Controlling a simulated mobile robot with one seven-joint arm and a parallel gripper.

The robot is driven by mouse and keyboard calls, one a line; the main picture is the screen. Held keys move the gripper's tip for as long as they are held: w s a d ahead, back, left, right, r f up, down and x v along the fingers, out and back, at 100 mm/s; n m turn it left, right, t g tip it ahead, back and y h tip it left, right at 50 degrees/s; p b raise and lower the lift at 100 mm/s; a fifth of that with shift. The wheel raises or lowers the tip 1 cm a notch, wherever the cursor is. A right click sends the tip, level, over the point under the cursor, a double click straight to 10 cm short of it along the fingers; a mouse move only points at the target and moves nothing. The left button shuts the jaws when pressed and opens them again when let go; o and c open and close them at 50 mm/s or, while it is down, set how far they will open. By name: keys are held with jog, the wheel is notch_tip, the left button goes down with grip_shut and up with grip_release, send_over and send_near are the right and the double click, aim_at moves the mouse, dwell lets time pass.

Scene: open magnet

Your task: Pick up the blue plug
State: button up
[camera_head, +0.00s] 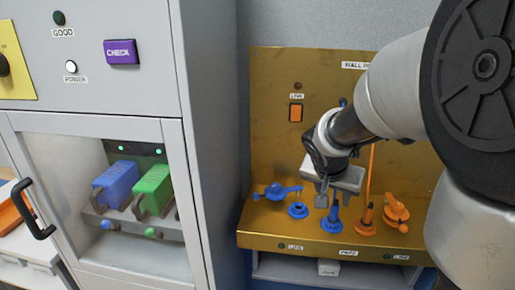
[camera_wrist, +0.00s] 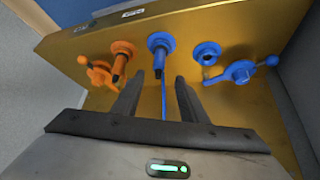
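The blue plug (camera_head: 335,214) stands upright in a blue ring socket on the brass shelf, beside an orange plug (camera_head: 367,214). In the wrist view the blue plug (camera_wrist: 159,56) shows just past my fingertips, roughly centred between them. A thin blue cable runs from it back between the fingers. My gripper (camera_wrist: 158,77) is open and empty. In the head view my gripper (camera_head: 329,197) is just above and around the plug's upper part; contact cannot be told. An empty-looking blue socket (camera_wrist: 207,53) sits beside the plug.
A blue valve handle (camera_head: 278,192) and an orange valve handle (camera_head: 397,212) flank the sockets closely. The brass back panel (camera_head: 270,120) rises behind. A grey cabinet (camera_head: 215,130) with a glazed door stands at left. An orange cable (camera_head: 371,170) rises from the orange plug.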

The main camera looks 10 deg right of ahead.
aim_at(335, 204)
jog(key=x, duration=0.7)
jog(key=shift+s+d+f, duration=0.1)
jog(key=shift+f, duration=0.25)
grip_shut()
